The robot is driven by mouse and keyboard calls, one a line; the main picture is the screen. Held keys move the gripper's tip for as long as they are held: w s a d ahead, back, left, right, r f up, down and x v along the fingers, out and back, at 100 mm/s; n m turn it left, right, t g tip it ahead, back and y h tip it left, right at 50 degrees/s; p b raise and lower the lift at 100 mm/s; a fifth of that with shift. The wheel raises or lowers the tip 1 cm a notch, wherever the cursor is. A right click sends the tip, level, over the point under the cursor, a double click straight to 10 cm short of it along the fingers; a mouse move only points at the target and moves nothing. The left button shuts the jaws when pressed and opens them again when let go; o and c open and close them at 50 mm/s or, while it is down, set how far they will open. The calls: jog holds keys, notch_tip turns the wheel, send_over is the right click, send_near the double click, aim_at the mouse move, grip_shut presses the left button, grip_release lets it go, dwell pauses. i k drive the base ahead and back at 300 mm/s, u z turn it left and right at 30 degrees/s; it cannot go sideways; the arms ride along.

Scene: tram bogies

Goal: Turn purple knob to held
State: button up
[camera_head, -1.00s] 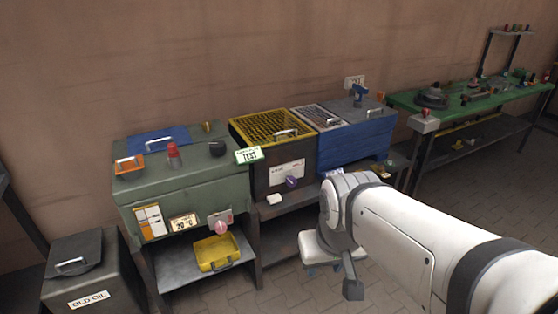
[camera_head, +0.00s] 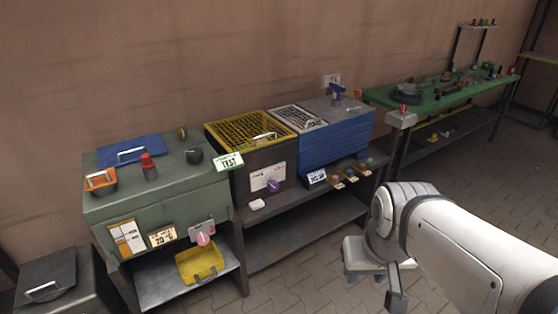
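The purple knob (camera_head: 273,186) sits on a white plate (camera_head: 267,176) on the front of the dark box with the yellow grid top (camera_head: 250,130). The marks on the plate are too small to read. My arm comes in from the lower right, and its end (camera_head: 397,290) hangs low, to the right of the knob and well apart from it. The fingers do not show clearly, so I cannot tell whether my gripper is open or shut. Nothing touches the knob.
A green cabinet (camera_head: 165,205) with a pink knob (camera_head: 203,238) stands left of the dark box. A blue box (camera_head: 335,143) stands to its right. A white stool (camera_head: 368,250) is behind my arm. A green workbench (camera_head: 445,90) is at the back right. Paved floor is free in front of the shelf.

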aim_at(273, 186)
jog(key=u, duration=0.05)
jog(key=i, duration=1)
jog(key=z, duration=0.05)
